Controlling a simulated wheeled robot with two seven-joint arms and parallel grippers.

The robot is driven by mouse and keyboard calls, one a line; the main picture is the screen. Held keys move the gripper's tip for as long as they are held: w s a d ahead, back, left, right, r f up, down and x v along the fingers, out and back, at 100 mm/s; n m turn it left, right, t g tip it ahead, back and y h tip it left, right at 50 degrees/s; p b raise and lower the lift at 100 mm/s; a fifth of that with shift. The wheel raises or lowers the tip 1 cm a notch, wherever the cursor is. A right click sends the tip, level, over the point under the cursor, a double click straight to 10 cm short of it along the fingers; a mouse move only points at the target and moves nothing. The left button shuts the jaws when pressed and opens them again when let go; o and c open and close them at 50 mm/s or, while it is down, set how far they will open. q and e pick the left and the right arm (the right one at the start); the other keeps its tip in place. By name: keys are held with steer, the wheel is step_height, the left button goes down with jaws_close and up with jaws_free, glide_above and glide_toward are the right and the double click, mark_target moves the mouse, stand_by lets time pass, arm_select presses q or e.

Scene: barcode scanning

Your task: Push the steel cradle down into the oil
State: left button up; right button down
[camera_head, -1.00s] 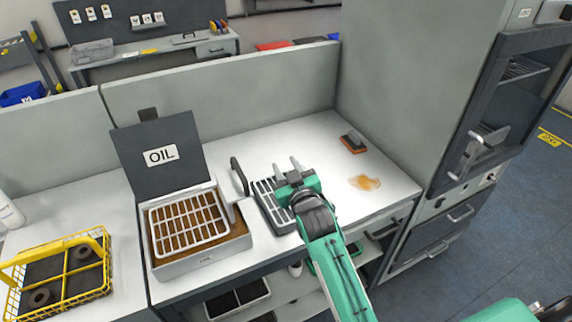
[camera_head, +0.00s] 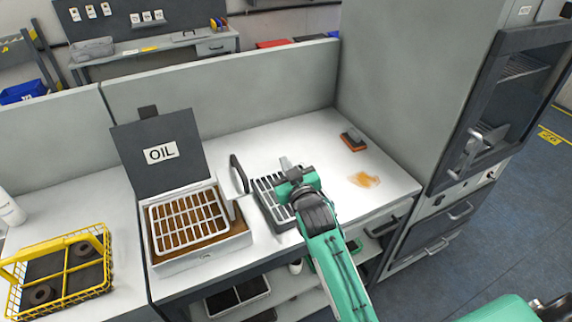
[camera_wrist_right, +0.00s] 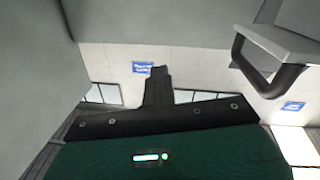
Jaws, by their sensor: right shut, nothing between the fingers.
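The steel cradle (camera_head: 188,222), a pale wire grid, sits level in the grey oil tank (camera_head: 203,262). Brown oil shows between its bars. A dark upright handle (camera_head: 239,174) stands at the cradle's right side. The tank's dark lid (camera_head: 158,152), marked OIL, is open behind it. My right gripper (camera_head: 285,162) is to the right of the handle, above a slatted rack, and apart from the cradle. Its fingers are together and empty; they also show closed in the right wrist view (camera_wrist_right: 157,88). My left gripper is not in view.
The slatted rack (camera_head: 268,190) stands right of the tank, partly hidden by my right arm. A brush (camera_head: 353,140) and an orange-brown spill (camera_head: 364,180) lie farther right. A yellow basket (camera_head: 108,262) with dark rings stands at left. A low partition (camera_head: 225,90) runs behind the worktop.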

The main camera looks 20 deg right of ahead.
steer(key=c, duration=2.2)
jaws_free()
steer(key=c, duration=1.4)
jaws_free()
steer(key=shift+s, duration=0.1)
steer(key=s+d+h+b, duration=0.1)
steer(key=s+d+b, duration=0.1)
steer(key=s+d, duration=0.3)
steer(key=s+d+m+b, duration=0.1)
steer(key=s+d+b, duration=0.2)
steer(key=s, duration=0.8)
steer(key=shift+d+h, duration=0.4)
steer(key=shift+d, duration=0.95)
steer(key=shift+f, duration=0.1)
